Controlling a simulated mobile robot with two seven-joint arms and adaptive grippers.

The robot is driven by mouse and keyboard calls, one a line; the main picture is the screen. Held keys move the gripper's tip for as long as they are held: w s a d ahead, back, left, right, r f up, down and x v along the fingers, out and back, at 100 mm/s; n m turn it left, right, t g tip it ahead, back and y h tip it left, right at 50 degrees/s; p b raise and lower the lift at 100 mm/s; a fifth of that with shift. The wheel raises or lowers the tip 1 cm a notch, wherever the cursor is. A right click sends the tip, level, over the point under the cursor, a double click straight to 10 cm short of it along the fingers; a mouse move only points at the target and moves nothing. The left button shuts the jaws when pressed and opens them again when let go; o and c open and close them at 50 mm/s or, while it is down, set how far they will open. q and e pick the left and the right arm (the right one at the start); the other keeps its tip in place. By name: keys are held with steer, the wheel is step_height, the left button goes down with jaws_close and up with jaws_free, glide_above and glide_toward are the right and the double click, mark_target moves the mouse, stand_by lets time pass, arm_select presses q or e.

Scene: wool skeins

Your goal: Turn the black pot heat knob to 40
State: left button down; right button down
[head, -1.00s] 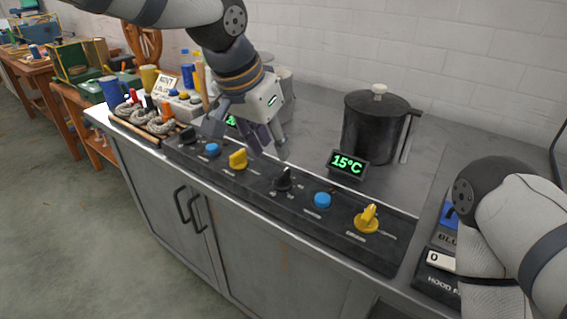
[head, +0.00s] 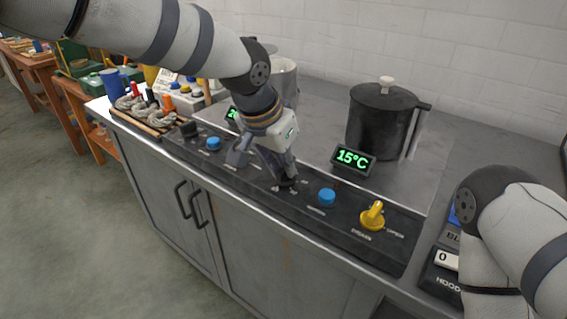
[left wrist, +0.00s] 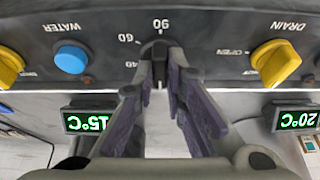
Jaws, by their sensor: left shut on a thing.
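The black pot (head: 384,122) stands on the steel counter at the back right in the head view. Its display (head: 353,158) reads 15°C and also shows upside down in the left wrist view (left wrist: 91,122). The black heat knob (head: 285,187) sits on the dark control panel (head: 330,224). In the left wrist view the knob (left wrist: 158,50) lies between my fingertips, with marks 40, 60 and 90 around it. My left gripper (left wrist: 161,82) is shut on the knob; in the head view it (head: 283,179) comes down from above. The knob's exact setting is hard to read. My right gripper is out of view.
A blue button (head: 327,197) and a yellow drain knob (head: 372,216) lie right of the heat knob. Another blue button (head: 213,143) is on the left. A second display (left wrist: 297,118) reads 20°C. A tray of skeins (head: 143,124) stands at the far left.

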arm_select(q)
steer(key=shift+m, duration=0.3)
steer(key=shift+f+m+g+h, duration=0.1)
steer(key=shift+m+g+h, duration=0.25)
steer(key=shift+m, duration=0.55)
steer(key=m, duration=0.1)
steer(key=m+g, duration=0.1)
steer(key=shift+w+f+m+h+b, duration=0.1)
steer(key=shift+f+m+h+b, duration=0.05)
steer(key=shift+m+h+b, duration=0.2)
steer(key=m, duration=0.2)
steer(key=m+g+b, duration=0.1)
steer(key=m, duration=0.1)
steer(key=shift+a+g, duration=0.1)
steer(key=shift+g, duration=0.15)
steer(key=shift+w+m+g+b, duration=0.1)
steer(key=shift+m+g+b, duration=0.55)
steer(key=shift+m, duration=0.7)
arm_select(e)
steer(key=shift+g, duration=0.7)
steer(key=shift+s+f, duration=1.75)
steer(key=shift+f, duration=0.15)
arm_select(q)
steer(key=c, duration=1.6)
jaws_free()
steer(key=shift+c, duration=0.2)
